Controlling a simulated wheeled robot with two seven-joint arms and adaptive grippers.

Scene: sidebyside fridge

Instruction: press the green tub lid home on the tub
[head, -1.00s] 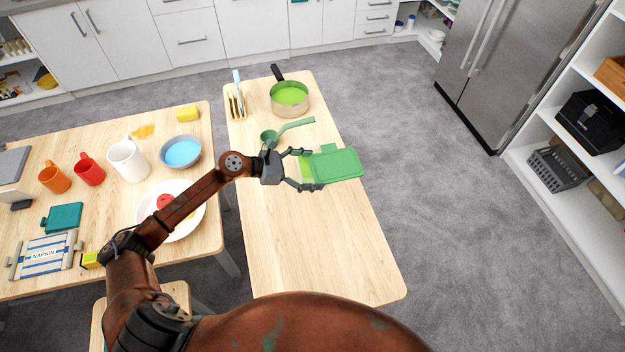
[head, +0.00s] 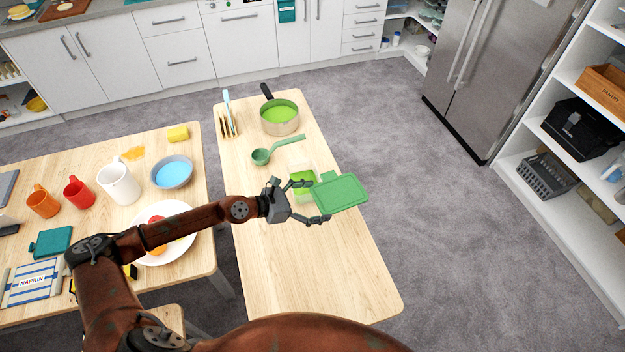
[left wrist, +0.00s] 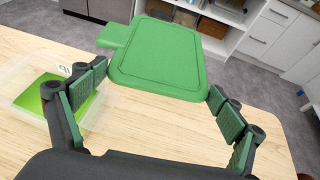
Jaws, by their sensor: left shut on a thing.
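The green tub lid (head: 341,191) is flat, with a rim and a tab. My left gripper (head: 319,201) is shut on it and holds it at its near edge. In the left wrist view the lid (left wrist: 160,58) spans between the two fingertips, roughly level. The tub (head: 303,168) is a clear, pale box with green contents, standing open on the right-hand table. It is behind and to the left of the lid, partly hidden by my finger. The left wrist view shows the tub (left wrist: 22,97) at the left, behind a finger. The lid is apart from the tub's opening. My right gripper is out of view.
The left table holds a blue bowl (head: 172,172), mugs and a plate.

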